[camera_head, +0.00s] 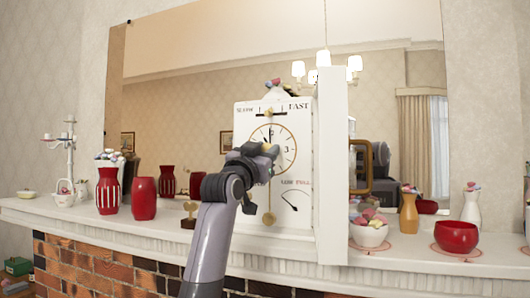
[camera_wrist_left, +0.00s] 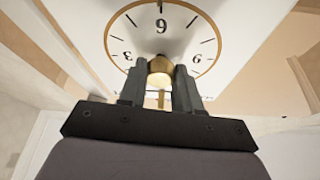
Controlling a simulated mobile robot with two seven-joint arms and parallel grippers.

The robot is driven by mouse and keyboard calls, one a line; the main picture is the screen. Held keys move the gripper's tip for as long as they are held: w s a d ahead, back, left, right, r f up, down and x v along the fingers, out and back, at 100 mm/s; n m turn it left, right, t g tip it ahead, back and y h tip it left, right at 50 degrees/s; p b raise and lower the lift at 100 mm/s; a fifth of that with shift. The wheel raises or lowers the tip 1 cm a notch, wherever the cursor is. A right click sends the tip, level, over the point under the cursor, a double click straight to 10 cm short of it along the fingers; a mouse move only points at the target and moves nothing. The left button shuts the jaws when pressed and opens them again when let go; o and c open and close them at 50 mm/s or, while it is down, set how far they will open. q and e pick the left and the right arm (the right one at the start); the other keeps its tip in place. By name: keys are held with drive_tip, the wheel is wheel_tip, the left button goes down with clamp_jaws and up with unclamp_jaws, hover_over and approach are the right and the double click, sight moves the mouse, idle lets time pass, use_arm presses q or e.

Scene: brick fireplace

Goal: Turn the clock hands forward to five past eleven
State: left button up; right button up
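The white clock (camera_head: 294,220) stands on the mantel, its round dial (camera_head: 292,133) facing me. My left gripper (camera_head: 268,151) is at the middle of the dial and covers part of it. One dark hand (camera_head: 270,133) shows pointing up near twelve; the other hand is hidden or not clear. In the left wrist view, the fingers of my left gripper (camera_wrist_left: 160,84) close in on both sides of a brass knob (camera_wrist_left: 160,68) at the dial's centre and seem to touch it. My right gripper is not in view.
A tall white panel (camera_head: 332,165) with a brass handle (camera_head: 362,167) stands out at the clock's right. Red vases (camera_head: 108,191) stand left; a candy bowl (camera_head: 369,234), a yellow vase (camera_head: 409,214) and a red bowl (camera_head: 456,237) stand right. A mirror (camera_head: 190,105) is behind.

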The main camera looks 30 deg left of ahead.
use_arm(q)
drive_tip(key=shift+m, duration=0.4)
drive_tip(key=shift+a+m+g+h, duration=0.1)
drive_tip(key=shift+m+g+h, duration=0.1)
drive_tip(key=shift+m+h, duration=1.2)
drive_tip(key=shift+a+m+g+h, duration=0.15)
drive_tip(key=shift+m+h, duration=0.45)
drive_tip(key=shift+m, duration=1.6)
drive_tip(key=shift+d, duration=0.1)
drive_tip(key=o, duration=1.1)
drive_tip(key=shift+c, duration=0.2)
drive_tip(key=shift+s, duration=0.1)
